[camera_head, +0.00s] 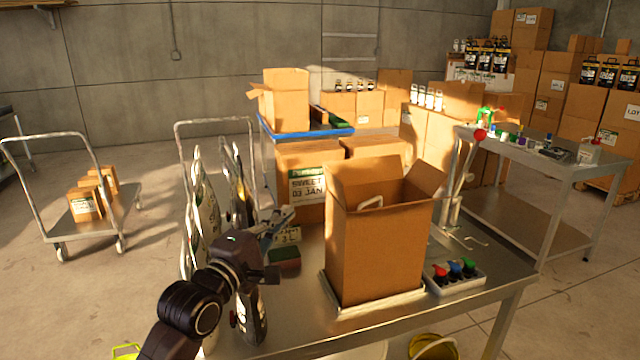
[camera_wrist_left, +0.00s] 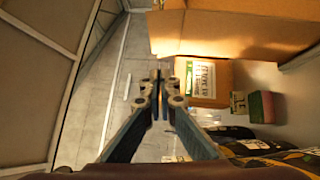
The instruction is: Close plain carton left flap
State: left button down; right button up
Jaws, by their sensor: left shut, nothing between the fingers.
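The plain carton (camera_head: 378,255) stands upright on a steel table, its top open. A wide flap (camera_head: 362,172) stands up at its back, and another flap (camera_head: 427,178) slants up and outward on the right. A white handle-like item (camera_head: 370,203) shows inside the opening. I cannot make out the left flap clearly. My left gripper (camera_head: 287,213) is shut and empty, left of the carton near its upper part and apart from it. In the left wrist view the closed fingertips (camera_wrist_left: 160,82) point forward, with a brown cardboard surface above right. My right gripper is out of view.
Tall bottles or pouches (camera_head: 198,215) stand close to my left arm. A green-and-red sponge-like block (camera_head: 284,257) and a labelled box (camera_head: 303,185) are behind the gripper. A tray of coloured knobs (camera_head: 455,277) and a red-knobbed lever (camera_head: 480,135) stand right of the carton.

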pick_arm(q)
jog(key=r, duration=0.1)
jog(key=p, duration=0.3)
send_near(331, 174)
jog(key=w+a, duration=0.1)
jog(key=w, duration=0.3)
jog(key=d, duration=0.1)
jog(key=d+p, duration=0.1)
jog(key=shift+w+d+r+p, duration=0.25)
jog(key=shift+w+d+p, duration=0.05)
jog(key=shift+w+d, duration=0.1)
jog(key=shift+d, duration=0.45)
jog(key=shift+w, duration=0.1)
jog(key=shift+a, duration=0.1)
jog(key=shift+w, duration=0.1)
